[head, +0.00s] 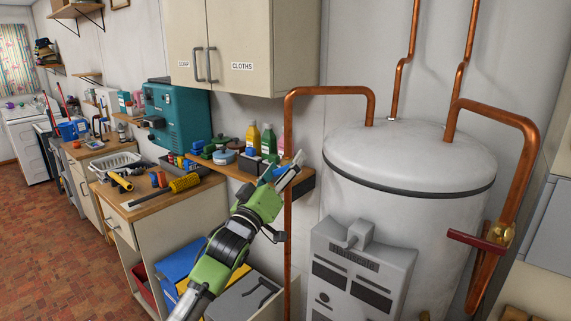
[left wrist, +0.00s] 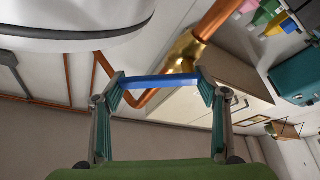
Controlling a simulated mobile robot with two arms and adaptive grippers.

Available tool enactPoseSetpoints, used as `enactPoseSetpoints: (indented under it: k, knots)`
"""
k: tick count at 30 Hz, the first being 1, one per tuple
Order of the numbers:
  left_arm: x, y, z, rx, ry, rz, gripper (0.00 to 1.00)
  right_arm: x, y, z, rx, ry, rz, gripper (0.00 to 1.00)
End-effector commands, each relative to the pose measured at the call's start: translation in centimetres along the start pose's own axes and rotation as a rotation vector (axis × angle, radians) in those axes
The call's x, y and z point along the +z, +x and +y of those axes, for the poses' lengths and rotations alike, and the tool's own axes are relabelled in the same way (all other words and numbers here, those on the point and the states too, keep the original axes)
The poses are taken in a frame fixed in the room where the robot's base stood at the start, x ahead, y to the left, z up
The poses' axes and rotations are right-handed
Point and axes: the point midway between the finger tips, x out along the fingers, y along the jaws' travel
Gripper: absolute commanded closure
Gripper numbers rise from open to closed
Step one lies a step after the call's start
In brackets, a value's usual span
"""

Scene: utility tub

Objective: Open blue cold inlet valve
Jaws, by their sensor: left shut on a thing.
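The blue valve lever (left wrist: 160,82) spans between my left fingertips in the left wrist view. Its brass valve body (left wrist: 187,52) sits just behind it on a copper pipe (left wrist: 215,18). My left gripper (left wrist: 160,84) is shut on the lever, one finger at each end. In the head view my left gripper (head: 284,173) is at the vertical copper pipe (head: 288,125), in front of the small shelf. There the gripper hides most of the valve. My right gripper is not in view.
A white tank (head: 410,200) stands to the right, with a grey box (head: 357,280) before it. A red lever (head: 476,243) is on the far-right pipe. Bottles (head: 268,138) stand on the shelf behind the gripper. A counter (head: 150,195) with tools is left.

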Motion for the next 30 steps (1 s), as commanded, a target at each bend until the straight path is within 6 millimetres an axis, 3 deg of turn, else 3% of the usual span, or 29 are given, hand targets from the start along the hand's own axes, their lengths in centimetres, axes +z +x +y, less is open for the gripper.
enactPoseSetpoints:
  k: [19,20,21,30]
  knots:
    - [-0.33,0.1,-0.06,-0.023,-0.056,0.002,0.72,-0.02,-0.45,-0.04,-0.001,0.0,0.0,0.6]
    - [-0.33,0.1,-0.06,-0.023,-0.056,0.002,0.29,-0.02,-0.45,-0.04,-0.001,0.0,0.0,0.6]
    - [-0.33,0.1,-0.06,-0.023,-0.056,0.002,0.18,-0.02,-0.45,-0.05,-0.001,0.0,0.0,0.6]
    - [-0.27,0.09,-0.07,-0.023,-0.056,0.001,0.16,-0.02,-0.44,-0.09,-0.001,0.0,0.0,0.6]
